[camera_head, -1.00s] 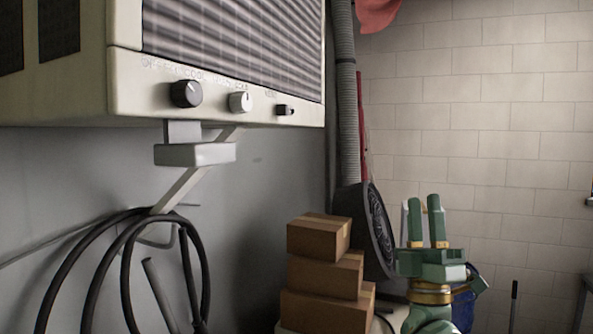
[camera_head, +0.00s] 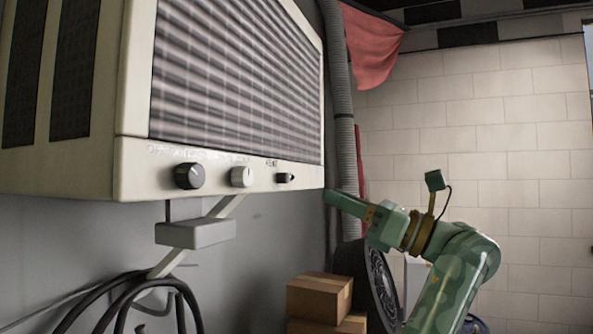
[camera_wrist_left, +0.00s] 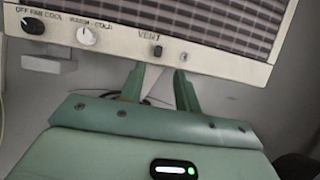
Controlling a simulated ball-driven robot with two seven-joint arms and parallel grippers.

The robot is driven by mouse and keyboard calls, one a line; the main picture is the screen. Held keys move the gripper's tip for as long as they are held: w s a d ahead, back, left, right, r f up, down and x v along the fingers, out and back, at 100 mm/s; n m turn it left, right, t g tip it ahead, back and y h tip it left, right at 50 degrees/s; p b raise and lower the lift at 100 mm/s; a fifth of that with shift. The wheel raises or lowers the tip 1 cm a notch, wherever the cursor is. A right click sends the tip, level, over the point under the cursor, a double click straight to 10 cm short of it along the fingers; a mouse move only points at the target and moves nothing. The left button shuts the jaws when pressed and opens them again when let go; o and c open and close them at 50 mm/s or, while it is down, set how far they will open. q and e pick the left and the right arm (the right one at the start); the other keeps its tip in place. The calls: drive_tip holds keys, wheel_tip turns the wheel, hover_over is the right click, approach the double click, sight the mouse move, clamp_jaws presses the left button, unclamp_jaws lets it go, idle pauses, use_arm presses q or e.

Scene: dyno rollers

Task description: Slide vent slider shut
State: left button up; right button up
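The vent slider (camera_head: 285,178) is a small dark knob in a short slot at the right end of the control strip on the cream air conditioner (camera_head: 128,170). It also shows in the left wrist view (camera_wrist_left: 157,51), under the VENT label. My left gripper (camera_head: 332,196) points left, just right of and slightly below the unit's lower right corner in the head view. In the left wrist view its two green fingers (camera_wrist_left: 159,74) are parted and empty, with the slider beyond their tips; I see no contact. My right gripper is out of view.
A dark knob (camera_head: 189,176) and a white knob (camera_head: 241,177) sit left of the slider. A grey bracket (camera_head: 195,233) is under the unit. A ribbed duct (camera_head: 345,150), a round fan (camera_head: 378,285) and stacked cardboard boxes (camera_head: 320,296) stand right and below.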

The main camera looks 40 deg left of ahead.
sight(287, 175)
use_arm(q)
drive_tip(key=p+x, duration=0.3)
drive_tip(key=x, duration=0.6)
clamp_jaws()
